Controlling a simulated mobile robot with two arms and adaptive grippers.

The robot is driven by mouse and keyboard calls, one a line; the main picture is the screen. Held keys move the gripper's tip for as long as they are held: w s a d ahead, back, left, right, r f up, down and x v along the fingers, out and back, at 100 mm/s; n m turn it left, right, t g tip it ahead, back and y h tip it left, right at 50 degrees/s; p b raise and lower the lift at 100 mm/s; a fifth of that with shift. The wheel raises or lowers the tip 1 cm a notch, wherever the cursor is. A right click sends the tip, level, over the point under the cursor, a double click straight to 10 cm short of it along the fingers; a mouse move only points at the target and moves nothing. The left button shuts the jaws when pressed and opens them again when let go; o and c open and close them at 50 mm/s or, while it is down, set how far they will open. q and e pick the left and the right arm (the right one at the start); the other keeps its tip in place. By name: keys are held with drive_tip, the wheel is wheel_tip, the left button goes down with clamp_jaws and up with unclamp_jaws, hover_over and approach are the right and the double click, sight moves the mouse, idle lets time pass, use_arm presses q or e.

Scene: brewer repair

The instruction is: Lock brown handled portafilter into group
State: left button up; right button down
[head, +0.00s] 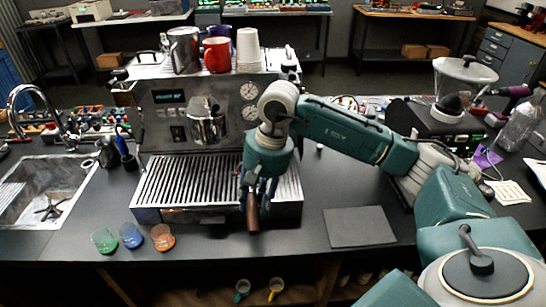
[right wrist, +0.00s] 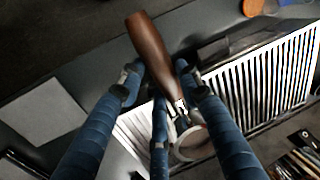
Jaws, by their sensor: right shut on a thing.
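The brown handled portafilter shows its dark wooden handle (head: 253,216) below my right gripper (head: 258,186) in the head view. In the right wrist view the handle (right wrist: 150,48) and the round metal head (right wrist: 190,144) show. My right gripper (right wrist: 162,88) is shut on it near the neck, between blue fingers. It is over the right front part of the drip tray, apart from the upper front. The espresso machine (head: 160,130) stands behind, with a shiny metal part (head: 207,118) on its front. My arm hides the machine's right side. My left gripper is not in view.
The slatted drip tray (head: 185,185) lies under the machine's front. Several coloured glasses, one orange (head: 163,238), stand at the counter's front left. A flat dark mat (head: 359,227) lies to the right. A sink (head: 40,190) is at the left and a grinder (head: 455,95) at the right.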

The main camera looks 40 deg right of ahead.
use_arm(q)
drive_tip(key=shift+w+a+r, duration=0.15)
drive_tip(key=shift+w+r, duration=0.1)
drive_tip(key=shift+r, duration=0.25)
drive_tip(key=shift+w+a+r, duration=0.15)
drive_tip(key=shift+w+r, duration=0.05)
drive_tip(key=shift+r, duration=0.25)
use_arm(e)
drive_tip(key=w+d+f+m, duration=0.2)
drive_tip(key=w+d, duration=0.1)
drive_tip(key=d, duration=0.1)
drive_tip(key=shift+w+d, duration=0.25)
drive_tip(key=shift+d, duration=0.1)
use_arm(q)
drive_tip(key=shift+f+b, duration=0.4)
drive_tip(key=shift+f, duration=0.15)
use_arm(e)
drive_tip(key=shift+f, duration=0.55)
drive_tip(key=c, duration=1.1)
unclamp_jaws()
drive_tip(key=shift+s, duration=0.1)
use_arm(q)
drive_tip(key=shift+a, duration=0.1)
